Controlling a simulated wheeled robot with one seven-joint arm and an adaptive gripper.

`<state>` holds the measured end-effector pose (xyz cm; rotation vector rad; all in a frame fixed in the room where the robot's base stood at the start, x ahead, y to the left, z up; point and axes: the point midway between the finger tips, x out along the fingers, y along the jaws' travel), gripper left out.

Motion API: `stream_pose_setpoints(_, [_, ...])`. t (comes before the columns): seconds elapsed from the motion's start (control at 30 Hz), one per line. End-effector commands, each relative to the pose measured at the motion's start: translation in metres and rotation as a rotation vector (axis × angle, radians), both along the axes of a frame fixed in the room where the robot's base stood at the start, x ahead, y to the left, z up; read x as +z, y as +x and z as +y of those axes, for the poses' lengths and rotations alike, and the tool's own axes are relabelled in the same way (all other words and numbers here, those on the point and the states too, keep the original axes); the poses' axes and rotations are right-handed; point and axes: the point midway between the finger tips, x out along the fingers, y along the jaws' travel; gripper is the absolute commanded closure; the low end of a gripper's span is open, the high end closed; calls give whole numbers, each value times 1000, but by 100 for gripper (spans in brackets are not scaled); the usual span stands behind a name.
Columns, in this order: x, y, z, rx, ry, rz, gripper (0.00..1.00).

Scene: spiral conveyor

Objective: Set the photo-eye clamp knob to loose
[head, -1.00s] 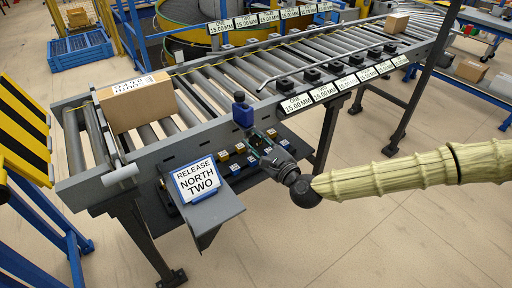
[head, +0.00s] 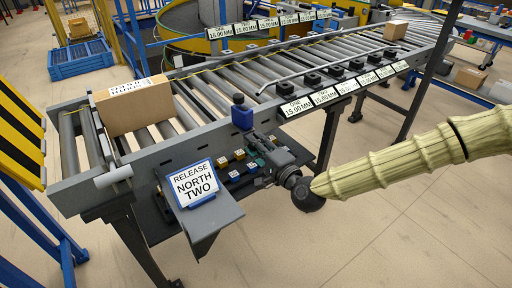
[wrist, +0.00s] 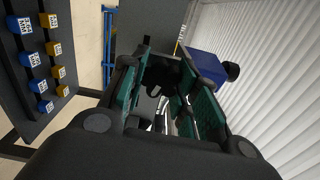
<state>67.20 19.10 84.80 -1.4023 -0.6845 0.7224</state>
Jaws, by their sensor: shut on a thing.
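The photo-eye is a blue block (head: 242,117) with a black round top, at the near side rail of the conveyor. In the wrist view the blue block (wrist: 207,68) is just beyond the right finger. My gripper (head: 262,143) is just below the block at the rail. In the wrist view the green-padded fingers of my gripper (wrist: 168,88) are shut on a small dark part (wrist: 158,78), which I take to be the clamp knob. The fingers hide most of it, so its setting cannot be read. The knob is hidden in the head view.
A sign reading "RELEASE NORTH TWO" (head: 194,183) stands on a grey shelf left of my gripper. Several blue and yellow labelled blocks (head: 236,165) sit beside the gripper under the rail. A cardboard box (head: 134,104) rests on the rollers.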

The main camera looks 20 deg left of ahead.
Motion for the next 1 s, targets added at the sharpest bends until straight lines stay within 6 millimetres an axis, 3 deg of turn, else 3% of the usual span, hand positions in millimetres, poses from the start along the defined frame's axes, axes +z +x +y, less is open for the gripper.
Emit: stream_pose_setpoints(1.0, [-1, -2, 1, 5, -597, -762, 94])
